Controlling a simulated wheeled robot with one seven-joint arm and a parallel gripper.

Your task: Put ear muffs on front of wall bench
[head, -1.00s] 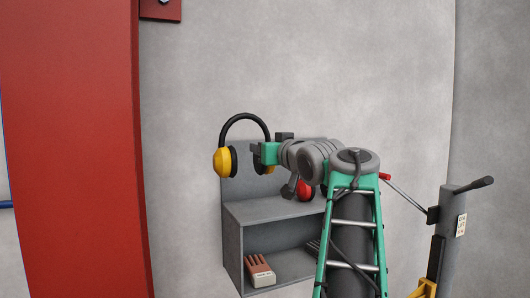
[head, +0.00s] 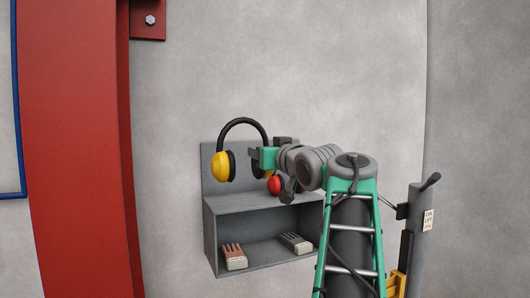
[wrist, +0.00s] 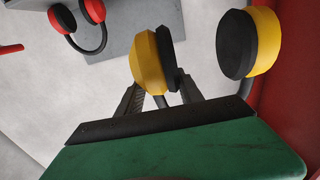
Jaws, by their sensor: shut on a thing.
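Yellow ear muffs with a black headband (head: 222,166) are held up by my gripper (head: 258,158), the band arching upward. In the wrist view one yellow cup (wrist: 147,62) is between the fingers (wrist: 160,95); the other cup (wrist: 248,42) hangs free to the right. The grey wall bench (head: 232,204) has a back panel, a top ledge and an open shelf below. In the head view the yellow cup overlaps its back panel, above the ledge; the gap in depth is unclear. My arm hides part of the bench's right side.
Red ear muffs (head: 274,184) are by the bench's top, partly hidden by my arm; they also show in the wrist view (wrist: 64,20). Two brush-like blocks (head: 234,257) (head: 296,243) lie on the lower shelf. A red column (head: 75,150) stands left.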

